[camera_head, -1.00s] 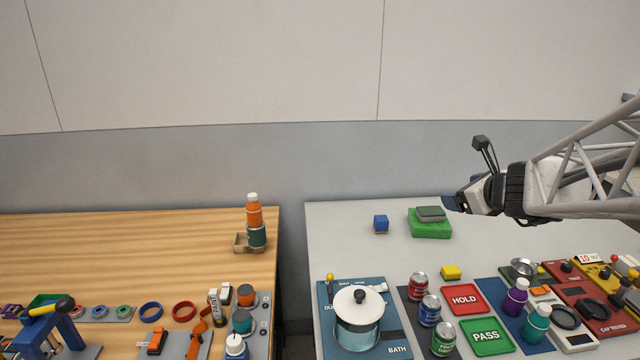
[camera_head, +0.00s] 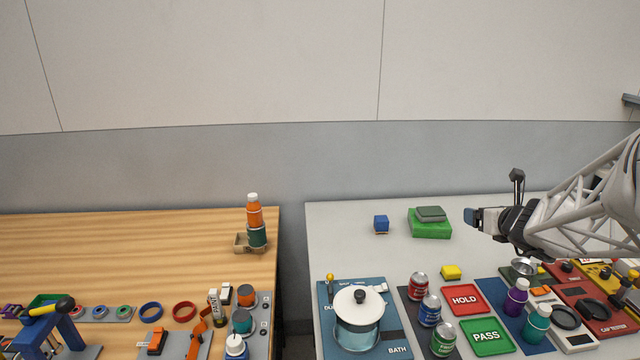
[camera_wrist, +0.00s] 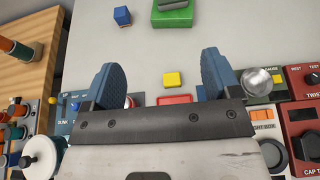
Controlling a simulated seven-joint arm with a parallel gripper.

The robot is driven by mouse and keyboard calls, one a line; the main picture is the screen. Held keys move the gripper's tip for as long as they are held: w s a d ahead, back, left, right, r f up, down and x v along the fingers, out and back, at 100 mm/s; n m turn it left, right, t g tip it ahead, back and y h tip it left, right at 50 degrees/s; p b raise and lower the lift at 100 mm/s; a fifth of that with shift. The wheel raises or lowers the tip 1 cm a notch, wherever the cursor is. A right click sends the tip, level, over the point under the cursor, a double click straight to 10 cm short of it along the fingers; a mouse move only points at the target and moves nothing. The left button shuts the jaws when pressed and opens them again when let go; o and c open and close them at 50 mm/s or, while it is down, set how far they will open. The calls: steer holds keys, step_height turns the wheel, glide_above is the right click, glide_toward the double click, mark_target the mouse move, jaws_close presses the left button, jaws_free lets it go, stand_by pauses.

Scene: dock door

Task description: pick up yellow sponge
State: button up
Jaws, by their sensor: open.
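My gripper (camera_head: 472,216) is above the table, up and slightly right of the sponge in the head view. In the wrist view my gripper (camera_wrist: 164,75) is open with nothing between its fingers. The sponge is fully visible and apart from the fingers.
The red HOLD plate (camera_head: 464,299) and green PASS plate (camera_head: 486,336) lie in front of the sponge. Cans, including a red can (camera_head: 418,286), stand to its left. A metal bowl (camera_head: 523,267) is to its right. A green block (camera_head: 430,228) sits behind; table around the sponge's back is clear.

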glide_toward(453, 270)
steer(key=shift+x, duration=0.95)
steer(key=shift+d, duration=0.1)
steer(key=shift+x, duration=1.3)
steer(key=shift+w, duration=0.1)
steer(key=shift+x, duration=2.5)
steer(key=shift+c, duration=0.2)
steer(key=c, duration=1)
